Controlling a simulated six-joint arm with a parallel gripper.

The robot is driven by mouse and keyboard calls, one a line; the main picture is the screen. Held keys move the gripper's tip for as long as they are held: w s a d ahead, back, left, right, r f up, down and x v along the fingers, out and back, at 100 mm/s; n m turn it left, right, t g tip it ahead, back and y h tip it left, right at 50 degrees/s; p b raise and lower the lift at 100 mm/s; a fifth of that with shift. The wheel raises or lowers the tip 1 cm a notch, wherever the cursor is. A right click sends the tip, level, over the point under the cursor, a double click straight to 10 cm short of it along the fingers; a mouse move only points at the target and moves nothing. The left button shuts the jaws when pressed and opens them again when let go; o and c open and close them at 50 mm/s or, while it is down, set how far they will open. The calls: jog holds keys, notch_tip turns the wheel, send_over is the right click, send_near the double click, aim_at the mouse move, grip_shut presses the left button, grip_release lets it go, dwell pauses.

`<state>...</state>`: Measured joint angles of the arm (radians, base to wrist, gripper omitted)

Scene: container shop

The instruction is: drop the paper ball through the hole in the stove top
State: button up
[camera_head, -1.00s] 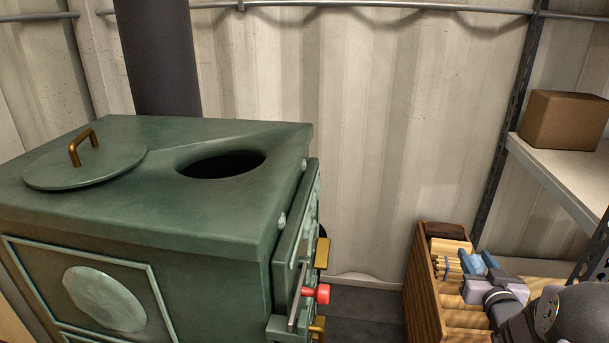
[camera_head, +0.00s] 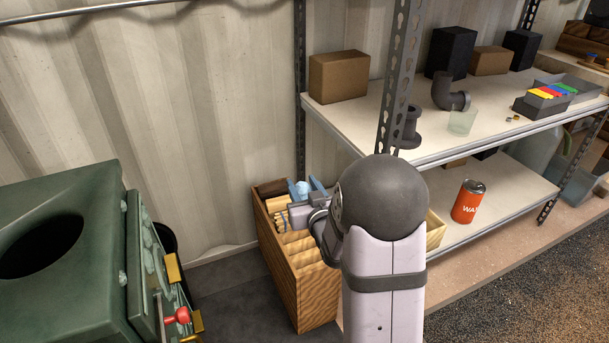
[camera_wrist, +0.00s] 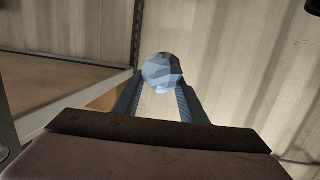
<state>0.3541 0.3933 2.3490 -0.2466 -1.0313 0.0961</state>
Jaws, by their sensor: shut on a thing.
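The paper ball (camera_wrist: 163,73) is a pale blue, crumpled, faceted ball. My gripper (camera_wrist: 160,92) is shut on it, with one blue finger on each side. In the head view my gripper (camera_head: 308,190) holds the ball (camera_head: 301,187) above the wooden box, well to the right of the stove. The green stove (camera_head: 95,250) stands at the lower left, and the dark round hole (camera_head: 40,246) in its top is uncovered. The stove's lid is out of view now.
The wooden box (camera_head: 300,262) with divided slots stands below my gripper, beside a metal shelf (camera_head: 360,118). A cardboard box (camera_head: 339,76) sits on the upper shelf and an orange can (camera_head: 468,201) lower down. A red knob (camera_head: 180,316) and brass parts stick out from the stove's side.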

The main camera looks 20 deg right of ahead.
jog(key=s+a+r+n+y+p, duration=0.15)
jog(key=a+r+p, duration=0.45)
jog(key=r+p, duration=0.8)
jog(key=s+a+r+y+p, duration=0.1)
jog(key=s+a+r+p, duration=0.2)
jog(key=a+r+p, duration=0.95)
jog(key=s+d+r+n+y+p, duration=0.15)
jog(key=r+p, duration=0.85)
jog(key=p, duration=1)
jog(key=s+a+f+n+g+y+b, duration=0.1)
jog(key=s+a+n+g+y, duration=0.1)
jog(key=a, duration=0.9)
jog(key=s+a+f+n+g+y+b, duration=0.1)
jog(key=s+a+n+y, duration=0.4)
jog(key=a, duration=0.5)
jog(key=s+a+f+n+g+y+b, duration=0.1)
jog(key=s+a+n+g+y+b, duration=0.1)
jog(key=a, duration=0.9)
jog(key=s+n+g+y, duration=0.1)
jog(key=g+y, duration=0.1)
jog(key=y, duration=0.1)
jog(key=shift+s+a+f+n+g, duration=0.2)
jog(key=shift+a+n+g, duration=0.1)
jog(key=shift+g, duration=0.1)
jog(key=shift+b, duration=0.3)
notch_tip(320, 180, down, 8)
jog(key=b, duration=0.6)
jog(key=shift+f, duration=0.2)
